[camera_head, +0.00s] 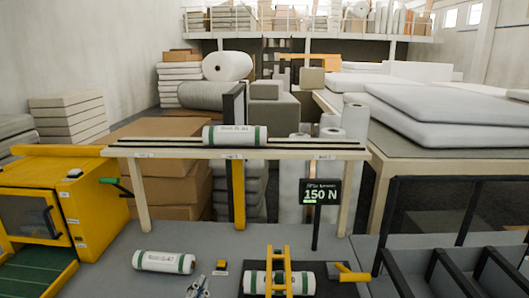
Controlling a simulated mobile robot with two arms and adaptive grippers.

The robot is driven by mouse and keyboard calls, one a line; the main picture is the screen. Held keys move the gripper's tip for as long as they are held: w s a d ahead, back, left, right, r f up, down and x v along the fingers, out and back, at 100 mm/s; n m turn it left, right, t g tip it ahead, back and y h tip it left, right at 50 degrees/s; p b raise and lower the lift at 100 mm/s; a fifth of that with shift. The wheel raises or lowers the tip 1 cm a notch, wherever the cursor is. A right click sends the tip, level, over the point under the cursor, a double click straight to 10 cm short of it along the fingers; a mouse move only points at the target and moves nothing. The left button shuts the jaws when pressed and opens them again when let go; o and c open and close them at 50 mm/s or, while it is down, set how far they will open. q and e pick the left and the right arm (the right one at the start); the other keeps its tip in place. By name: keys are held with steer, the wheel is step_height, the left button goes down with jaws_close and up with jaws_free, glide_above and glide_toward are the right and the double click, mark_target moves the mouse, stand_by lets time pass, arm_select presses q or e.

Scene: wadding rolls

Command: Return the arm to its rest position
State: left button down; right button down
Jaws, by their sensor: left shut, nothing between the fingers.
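My left gripper (198,288) shows at the bottom edge, low over the grey table (215,240). Its fingers are shut and empty. It is between a white wadding roll with green bands (163,262), lying on the table to its left, and a second banded roll (255,283) to its right. That second roll lies under a yellow frame (279,254) on a dark base. A third banded roll (228,135) lies on the raised rack (180,152) behind. My right gripper does not show.
A yellow machine (90,210) with a green belt stands at the left. A display post (321,192) reading 150 N rises behind the yellow frame. A yellow lever (350,273) sticks out at its right. Dark-framed bins (440,272) fill the lower right.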

arm_select(q)
steer(key=s+a+f+n+g+y, duration=0.1)
steer(key=s+a+f+n+g, duration=0.15)
steer(key=s+f+g, duration=0.4)
steer(key=s+a+f+n+g+y, duration=0.1)
steer(key=s+a+f+n, duration=0.2)
steer(key=f, duration=0.7)
steer(key=s+a+f+n+g, duration=0.1)
steer(key=s+f+g, duration=0.2)
steer(key=s+f, duration=0.35)
steer(key=s+f+n+g, duration=0.1)
steer(key=s+f+g, duration=0.2)
steer(key=s, duration=0.7)
step_height(320, 180, down, 24)
steer(key=s+f+g, duration=0.1)
steer(key=s+g, duration=0.1)
steer(key=s+a+f, duration=0.3)
steer(key=s+f, duration=1.3)
steer(key=s, duration=0.1)
steer(key=shift+m+g+h, duration=0.3)
steer(key=shift+m+g, duration=0.05)
steer(key=shift+a, duration=0.15)
